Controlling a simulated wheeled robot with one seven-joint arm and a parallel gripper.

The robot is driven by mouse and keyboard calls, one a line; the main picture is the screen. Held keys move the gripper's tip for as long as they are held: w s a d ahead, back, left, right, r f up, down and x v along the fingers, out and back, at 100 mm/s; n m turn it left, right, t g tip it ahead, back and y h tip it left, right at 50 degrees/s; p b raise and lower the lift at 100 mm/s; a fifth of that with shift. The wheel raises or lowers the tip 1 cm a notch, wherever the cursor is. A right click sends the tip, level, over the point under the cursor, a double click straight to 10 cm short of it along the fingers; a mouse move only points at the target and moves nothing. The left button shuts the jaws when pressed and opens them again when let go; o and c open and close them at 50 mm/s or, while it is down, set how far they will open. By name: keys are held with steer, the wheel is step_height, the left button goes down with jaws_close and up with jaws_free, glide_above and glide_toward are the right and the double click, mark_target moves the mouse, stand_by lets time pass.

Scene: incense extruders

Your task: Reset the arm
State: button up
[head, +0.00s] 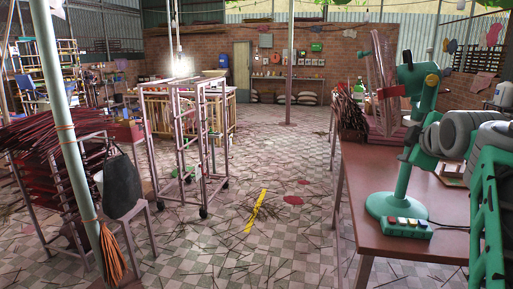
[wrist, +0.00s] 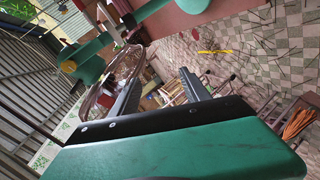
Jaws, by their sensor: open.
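My gripper (wrist: 160,62) shows in the wrist view. Its two dark fingers stand apart and nothing is between them. The wrist view is tilted on its side, with the floor to the upper right. A green pedestal fan (head: 400,185) stands on the red-brown table (head: 455,190) at the right of the head view. The fan also shows beyond the left finger in the wrist view (wrist: 80,65). Green and grey parts at the head view's right edge look like my arm and overlap the fan. I cannot make out the fingers in the head view.
A wheeled metal rack (head: 185,145) stands left of the middle. A pole (head: 65,140) and a rack of dark red sticks (head: 45,165) are at the left. Thin sticks litter the tiled floor near a yellow strip (head: 257,208). The floor at the centre is mostly free of large objects.

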steer(key=s+a+f+m+g+y+p, duration=0.2)
steer(key=a+f+m+g+p, duration=0.1)
steer(key=a+f, duration=0.6)
steer(key=s+a+f+m+g+p, duration=0.2)
steer(key=s+a+f+m+g, duration=0.1)
steer(key=s+a+f, duration=0.5)
steer(key=s+a+f+m+g+y+p, duration=0.1)
steer(key=s+a+f+m, duration=0.4)
steer(key=s+f, duration=0.6)
steer(key=s+a+g+p, duration=0.1)
steer(key=a+g, duration=0.1)
steer(key=shift+a+g+p, duration=0.3)
steer(key=shift+a+g, duration=0.05)
steer(key=shift+g, duration=0.05)
